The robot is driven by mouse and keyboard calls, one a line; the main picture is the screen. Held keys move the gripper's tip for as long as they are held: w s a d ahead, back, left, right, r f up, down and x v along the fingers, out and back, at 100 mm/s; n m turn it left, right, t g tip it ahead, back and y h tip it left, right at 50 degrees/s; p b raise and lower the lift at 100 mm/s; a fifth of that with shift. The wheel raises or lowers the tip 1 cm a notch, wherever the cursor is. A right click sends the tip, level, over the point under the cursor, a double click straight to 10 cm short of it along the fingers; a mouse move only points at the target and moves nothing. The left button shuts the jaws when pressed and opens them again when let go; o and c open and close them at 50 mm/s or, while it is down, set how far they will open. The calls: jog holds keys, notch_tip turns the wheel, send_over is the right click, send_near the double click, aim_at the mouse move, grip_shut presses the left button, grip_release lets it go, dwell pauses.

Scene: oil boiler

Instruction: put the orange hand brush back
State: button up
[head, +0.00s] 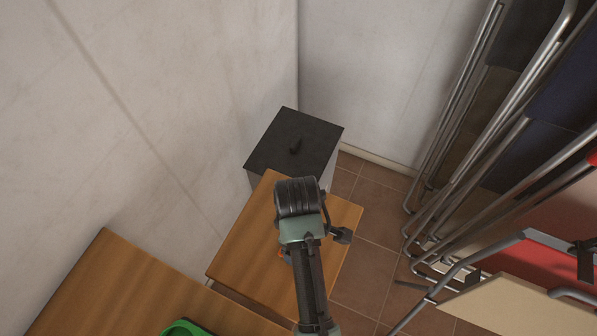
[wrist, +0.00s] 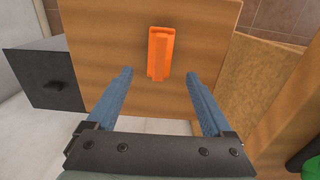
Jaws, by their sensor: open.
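The orange hand brush (wrist: 160,50) lies on a wooden top (wrist: 100,20) in the wrist view, its long side running away from me. My gripper (wrist: 159,75) is open, its two blue-grey fingers spread wide. The brush is between and just beyond the fingertips, with clear space on both sides, and nothing touches it. In the head view only a small orange bit (head: 280,252) shows beside my arm on the wooden top (head: 340,214). My arm hides the rest of the brush and my fingers there.
A box with a dark lid and knob (head: 312,132) stands behind the wooden top. A second wooden surface (head: 110,285) at lower left bears a green object (head: 185,328). Folded metal-framed chairs (head: 500,130) lean at right. Tiled floor (head: 375,215) lies between.

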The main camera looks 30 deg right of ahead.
jog(key=w+r+m+t+h, duration=0.1)
jog(key=w+r+t, duration=0.3)
jog(key=w+r, duration=0.5)
jog(key=w+r+m+t+h, duration=0.1)
jog(key=w+r+t, duration=0.4)
jog(key=r, duration=0.7)
jog(key=w+a+r+m+t, duration=0.1)
jog(key=w+a+r+t, duration=0.15)
jog(key=r, duration=0.55)
jog(key=w+a+r+m+t, duration=0.1)
jog(key=w+r+t, duration=0.2)
jog(key=r, duration=0.5)
jog(key=s+a+r+m+t, duration=0.1)
jog(key=a+r+t, duration=0.15)
jog(key=r, duration=0.55)
jog(key=s+a+r+m+t, duration=0.1)
jog(key=r+t, duration=0.2)
jog(key=r, duration=0.6)
jog(key=s+a+r+t+y, duration=0.1)
jog(key=s+a+r+t, duration=0.1)
jog(key=s+r, duration=0.4)
jog(key=s+a+r+m+t+y, duration=0.1)
jog(key=s+a+r+t, duration=0.1)
jog(key=s+r+t, duration=0.3)
notch_tip(320, 180, up, 4)
jog(key=shift+s+r+m, duration=0.25)
jog(key=shift+s+m, duration=0.05)
jog(key=shift+s, duration=0.2)
